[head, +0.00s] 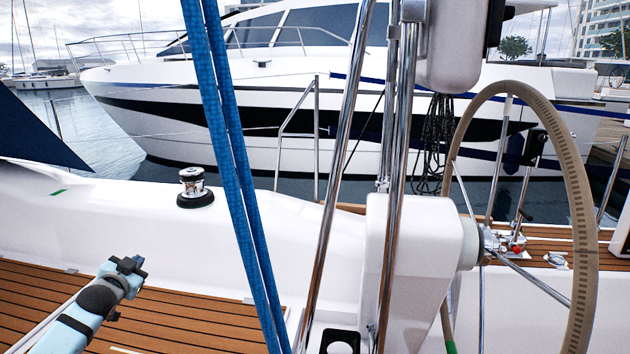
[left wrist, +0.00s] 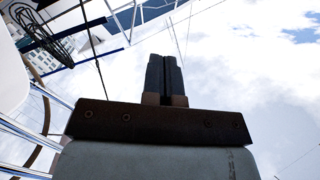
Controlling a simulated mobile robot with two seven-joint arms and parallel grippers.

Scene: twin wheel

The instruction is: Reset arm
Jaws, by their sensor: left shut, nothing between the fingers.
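My left arm comes in at the lower left of the head view, light blue with dark joints. My left gripper (head: 130,265) is at its end, above the teak deck and in front of the white cabin side. In the left wrist view the two dark fingers of my left gripper (left wrist: 164,76) point up, pressed together and empty, with sky behind them. My right gripper is in neither view.
Blue ropes (head: 238,190) and steel tubes (head: 338,170) cross the middle. A steering wheel (head: 582,220) stands at right by a white pedestal (head: 412,250). A winch (head: 195,187) sits on the white coaming. Teak deck (head: 200,310) lies clear beside my left arm. A motor yacht (head: 230,100) floats behind.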

